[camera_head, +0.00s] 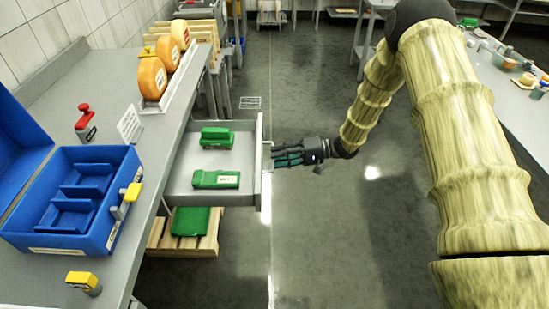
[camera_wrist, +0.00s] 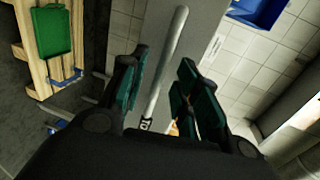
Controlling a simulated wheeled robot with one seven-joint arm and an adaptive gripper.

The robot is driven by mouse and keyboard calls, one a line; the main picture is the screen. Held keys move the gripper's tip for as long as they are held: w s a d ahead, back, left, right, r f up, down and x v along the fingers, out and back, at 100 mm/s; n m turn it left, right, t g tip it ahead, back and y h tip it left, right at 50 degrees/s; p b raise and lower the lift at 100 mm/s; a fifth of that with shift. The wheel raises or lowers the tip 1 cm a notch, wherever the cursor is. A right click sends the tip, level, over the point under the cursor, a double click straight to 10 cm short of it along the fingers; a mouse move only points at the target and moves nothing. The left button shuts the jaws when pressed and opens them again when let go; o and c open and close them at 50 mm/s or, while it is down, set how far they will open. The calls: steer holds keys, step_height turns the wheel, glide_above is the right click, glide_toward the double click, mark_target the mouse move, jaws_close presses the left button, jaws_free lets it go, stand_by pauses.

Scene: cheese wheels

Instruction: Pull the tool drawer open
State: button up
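The grey tool drawer (camera_head: 187,180) stands pulled out from the left bench in the head view. Two green tools (camera_head: 215,179) lie in it. Its bar handle (camera_head: 268,150) is on the right-hand front face, and it shows as a pale rod in the wrist view (camera_wrist: 165,65). My gripper (camera_head: 276,157) is at the handle from the right. In the wrist view my gripper (camera_wrist: 158,92) has its two green-padded fingers apart, with the rod between them and gaps visible. Contact with the handle cannot be told.
A blue case (camera_head: 68,240) and a red-topped stamp (camera_head: 86,122) are on the left bench (camera_head: 150,185). Cheese wheels (camera_head: 152,78) stand in a rack further back. A pallet (camera_head: 160,238) with a green item (camera_head: 190,221) is under the drawer. The aisle floor (camera_head: 320,230) is clear.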

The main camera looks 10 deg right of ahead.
steer(key=v, duration=0.9)
steer(key=shift+d, duration=0.3)
steer(key=s+a+f+m+t+h, duration=0.1)
steer(key=s+a+f+t+h, duration=0.2)
steer(key=s+f, duration=0.55)
steer(key=s+f+m+t+h, duration=0.1)
steer(key=s+f+t+h, duration=0.1)
steer(key=s+f+h, duration=0.65)
steer(key=s+d+f+n+g+h, duration=0.1)
steer(key=s+d+f+g+h, duration=0.1)
steer(key=s, duration=1.2)
steer(key=s+d+f+n+g+h, duration=0.1)
steer(key=s+d+f+g+h, duration=0.1)
steer(key=s, duration=1.2)
step_height(320, 180, down, 3)
steer(key=d+g, duration=0.1)
steer(key=g, duration=0.2)
steer(key=shift+r+n, duration=0.2)
steer(key=shift+n, duration=0.2)
steer(key=shift+a, duration=0.1)
